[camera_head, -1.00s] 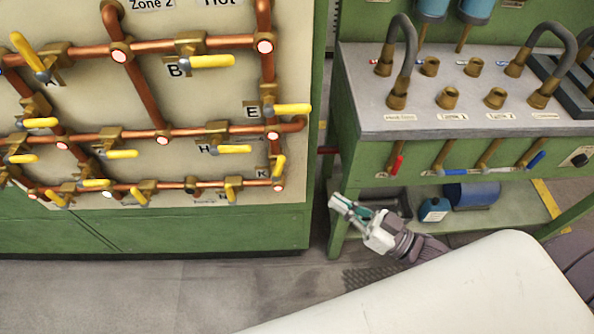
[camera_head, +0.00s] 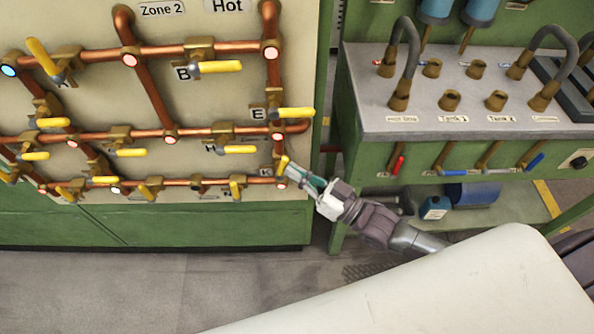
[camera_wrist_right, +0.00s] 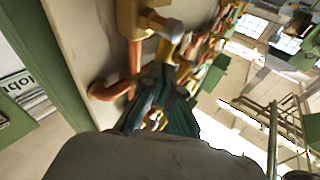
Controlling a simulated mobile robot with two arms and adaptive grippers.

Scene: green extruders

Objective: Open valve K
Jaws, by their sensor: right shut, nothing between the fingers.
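Valve K has a short yellow handle (camera_head: 283,164) beside the "K" label at the lower right corner of the pipe panel (camera_head: 215,105). The handle stands nearly upright, leaning slightly, in the head view. My right gripper (camera_head: 290,171) is shut, with its tips right at the handle's right side. I cannot tell whether they touch it. In the right wrist view the gripper's dark green fingers (camera_wrist_right: 160,92) point at the copper pipes, and they hide part of the valves behind them. My left gripper is out of view.
Valve E's yellow handle (camera_head: 295,113) sticks out rightward just above. Valve H's handle (camera_head: 240,149) is to the left, with other yellow-handled valves along the pipes. A green bench (camera_head: 470,120) with hoses stands at the right. Floor shows below the panel.

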